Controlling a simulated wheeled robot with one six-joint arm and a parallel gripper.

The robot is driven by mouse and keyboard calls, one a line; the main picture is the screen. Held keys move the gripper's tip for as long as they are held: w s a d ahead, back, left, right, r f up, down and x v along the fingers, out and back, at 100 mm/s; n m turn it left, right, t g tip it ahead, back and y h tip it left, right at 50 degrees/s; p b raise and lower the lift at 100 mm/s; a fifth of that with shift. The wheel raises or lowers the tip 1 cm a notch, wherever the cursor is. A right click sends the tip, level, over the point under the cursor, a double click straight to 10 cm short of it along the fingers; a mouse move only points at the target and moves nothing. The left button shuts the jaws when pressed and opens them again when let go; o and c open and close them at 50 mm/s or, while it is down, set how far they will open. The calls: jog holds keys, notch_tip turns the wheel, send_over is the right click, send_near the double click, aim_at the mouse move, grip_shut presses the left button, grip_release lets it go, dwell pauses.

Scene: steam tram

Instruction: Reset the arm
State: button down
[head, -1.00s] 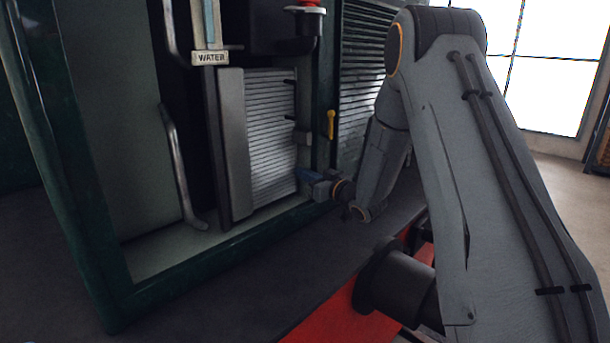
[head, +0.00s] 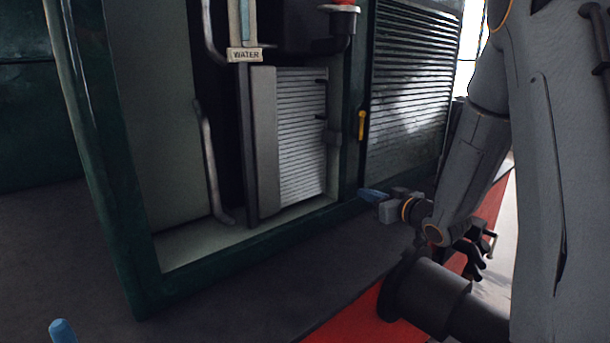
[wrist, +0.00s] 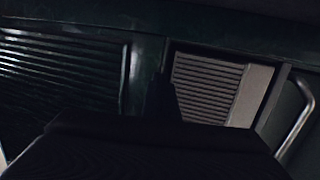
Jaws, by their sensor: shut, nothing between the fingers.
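My arm comes down the right side of the head view and bends at a low wrist. My gripper (head: 372,195) points left from it, with a blue tip on a grey body. It is shut and empty, in front of the green frame's lower right corner. The finned panel (head: 302,135) is up and to the left of it, apart from it in the picture. In the wrist view, my gripper (wrist: 160,95) is a dark shape at the bottom middle, its fingers hard to make out. The finned panel (wrist: 207,88) and a louvred panel (wrist: 62,75) show beyond it.
The louvred panel (head: 412,95) and a yellow handle (head: 362,124) are right of the fins. A WATER label (head: 245,55) and a curved handrail (head: 211,165) are left. A red surface (head: 350,318) lies below my arm. A blue rounded end (head: 61,330) shows at bottom left. Dark floor is clear.

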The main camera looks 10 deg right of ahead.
jog(key=s+f+m+g+h, duration=0.1)
jog(key=s+f+g+h, duration=0.1)
jog(key=s, duration=0.1)
jog(key=s+f+m+g+h, duration=0.1)
jog(key=s+f+g+h, duration=0.1)
jog(key=s+f, duration=0.1)
jog(key=s+f+m+g+h, duration=0.1)
jog(key=s+f+g+h, duration=0.1)
jog(key=s, duration=0.3)
jog(key=shift+s+a+f+g, duration=0.2)
jog(key=shift+s+g, duration=0.05)
jog(key=shift+g, duration=0.05)
jog(key=s+a+f+g, duration=0.1)
jog(key=s+a+g, duration=0.2)
jog(key=s, duration=0.7)
jog(key=s+a+f+m+g, duration=0.1)
jog(key=s+a+g, duration=0.2)
jog(key=s, duration=0.8)
jog(key=shift+s+f+m+g, duration=0.25)
jog(key=shift+f+m+g, duration=0.1)
jog(key=shift+g, duration=0.45)
